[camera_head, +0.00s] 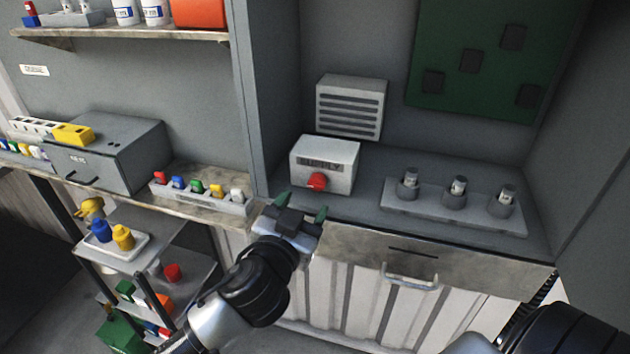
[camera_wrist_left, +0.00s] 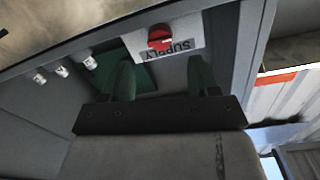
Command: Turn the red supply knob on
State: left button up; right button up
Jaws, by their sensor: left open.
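The red supply knob (camera_head: 316,181) sits on the front face of a white box (camera_head: 341,157) on the grey counter. In the left wrist view the knob (camera_wrist_left: 161,39) shows near the top, beside upside-down "SUPPLY" lettering on the white box (camera_wrist_left: 185,25). My left gripper (camera_head: 301,206) is open and empty, with green fingertips, just in front of and below the knob at the counter's front edge. The knob is apart from both fingers. In the left wrist view the gripper's fingers (camera_wrist_left: 162,75) stand apart below the knob. My right gripper is not in view; a dark part of my right arm shows at the bottom right.
A grey strip (camera_head: 430,213) with several upright canisters stands right of the box. A drawer handle (camera_head: 410,277) juts out below the counter. A cabinet wall (camera_head: 250,100) rises left of the box. A tray of coloured items (camera_head: 201,195) sits left. The space before the knob is clear.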

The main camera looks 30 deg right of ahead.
aim_at(316, 185)
pick_arm(q)
jog(key=p+x, duration=0.1)
jog(key=x, duration=0.4)
jog(key=shift+r, duration=0.1)
jog(key=shift+x, duration=0.85)
jog(key=shift+c, duration=0.3)
jog(key=c, duration=0.9)
jog(key=shift+o, duration=0.2)
jog(key=shift+m, duration=0.7)
